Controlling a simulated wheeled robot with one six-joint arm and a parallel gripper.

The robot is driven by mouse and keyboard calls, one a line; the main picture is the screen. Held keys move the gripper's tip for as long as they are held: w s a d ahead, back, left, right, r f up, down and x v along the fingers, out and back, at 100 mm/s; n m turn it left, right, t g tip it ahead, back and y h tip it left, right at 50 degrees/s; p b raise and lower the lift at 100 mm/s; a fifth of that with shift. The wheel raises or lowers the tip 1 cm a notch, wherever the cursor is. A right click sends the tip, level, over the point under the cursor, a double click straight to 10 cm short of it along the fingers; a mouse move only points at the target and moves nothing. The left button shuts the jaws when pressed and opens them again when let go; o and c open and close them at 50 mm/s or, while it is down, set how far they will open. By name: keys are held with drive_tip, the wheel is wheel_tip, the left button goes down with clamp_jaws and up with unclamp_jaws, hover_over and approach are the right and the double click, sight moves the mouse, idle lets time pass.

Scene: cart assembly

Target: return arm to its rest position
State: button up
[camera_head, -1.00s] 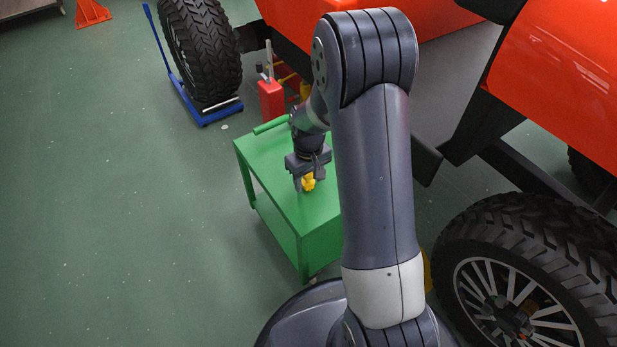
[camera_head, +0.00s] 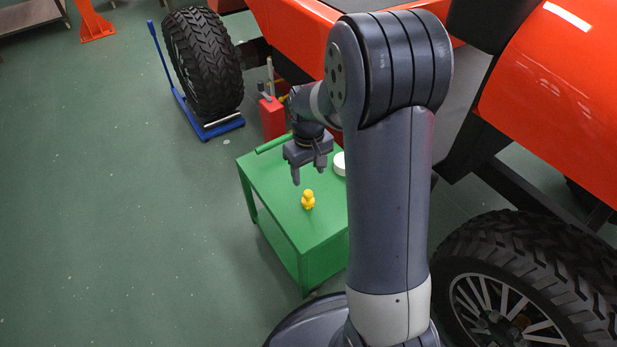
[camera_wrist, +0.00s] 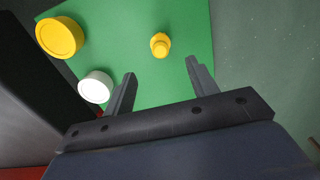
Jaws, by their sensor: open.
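My gripper (camera_head: 309,172) is open and empty above the green cart (camera_head: 275,185). A small yellow figure (camera_head: 308,200) stands on the cart top, apart from and below the fingers. In the wrist view the two fingers (camera_wrist: 159,82) are spread wide, with the yellow figure (camera_wrist: 160,45) beyond them. A white round piece (camera_head: 340,163) sits on the cart and is partly hidden by my arm. It also shows in the wrist view (camera_wrist: 96,87), near a larger yellow round piece (camera_wrist: 60,37) at the upper left.
An orange vehicle (camera_head: 560,75) and a large wheel (camera_head: 500,290) stand to the right. Another wheel (camera_head: 203,62) rests on a blue wheel dolly (camera_head: 212,130). A red can-like object (camera_head: 272,118) stands behind the cart. The green floor at left is clear.

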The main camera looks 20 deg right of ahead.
sight(309, 193)
drive_tip(key=shift+r, duration=0.5)
drive_tip(key=shift+f, duration=0.1)
drive_tip(key=shift+f+b, duration=1.15)
drive_tip(key=shift+f, duration=2.45)
